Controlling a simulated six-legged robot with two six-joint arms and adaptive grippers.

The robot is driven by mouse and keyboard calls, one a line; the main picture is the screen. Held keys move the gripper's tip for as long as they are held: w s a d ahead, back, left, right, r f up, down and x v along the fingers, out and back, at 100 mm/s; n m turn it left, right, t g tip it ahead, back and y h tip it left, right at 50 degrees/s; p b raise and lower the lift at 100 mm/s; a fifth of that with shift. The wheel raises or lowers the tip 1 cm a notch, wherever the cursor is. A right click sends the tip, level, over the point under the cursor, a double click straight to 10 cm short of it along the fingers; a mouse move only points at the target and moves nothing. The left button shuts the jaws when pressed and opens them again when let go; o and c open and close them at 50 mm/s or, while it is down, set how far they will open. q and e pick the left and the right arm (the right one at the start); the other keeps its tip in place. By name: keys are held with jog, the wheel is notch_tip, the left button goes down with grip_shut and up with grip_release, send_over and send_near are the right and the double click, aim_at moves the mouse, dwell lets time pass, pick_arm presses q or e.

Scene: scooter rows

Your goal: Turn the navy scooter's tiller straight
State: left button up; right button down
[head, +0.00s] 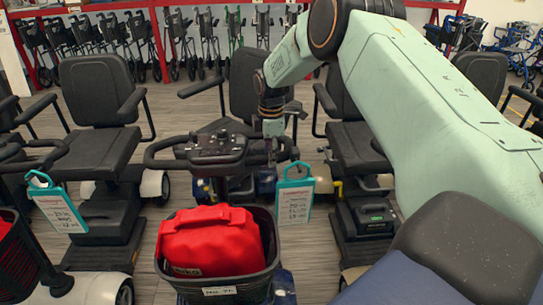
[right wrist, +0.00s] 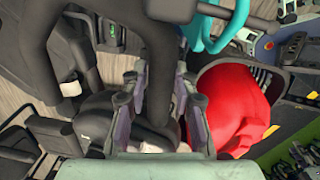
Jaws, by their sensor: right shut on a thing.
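The navy scooter's tiller (head: 215,150) stands in the middle of the head view, with a black console and a looped handlebar. A black basket (head: 221,291) on the tiller holds a red bag (head: 211,240), which also shows in the right wrist view (right wrist: 228,105). My right gripper (head: 272,128) reaches down to the handlebar's right side. In the right wrist view its fingers (right wrist: 165,95) are closed around the dark handlebar (right wrist: 158,45). My left gripper is not in view.
A teal-framed tag (head: 295,203) hangs by the right handlebar end. Other scooters with black seats stand close on both sides, one seat (head: 96,90) at left. Folded walkers (head: 205,40) line a red rack behind. Bare wood floor shows in narrow gaps.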

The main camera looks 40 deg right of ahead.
jog(key=c, duration=1.3)
grip_release()
jog(key=shift+w+r, duration=0.25)
jog(key=shift+c, duration=0.2)
jog(key=o, duration=0.3)
jog(key=shift+f, duration=0.1)
jog(key=shift+s, duration=0.1)
notch_tip(320, 180, up, 12)
jog(key=shift+s, duration=0.3)
jog(key=shift+a, duration=0.1)
jog(key=shift+f, duration=0.1)
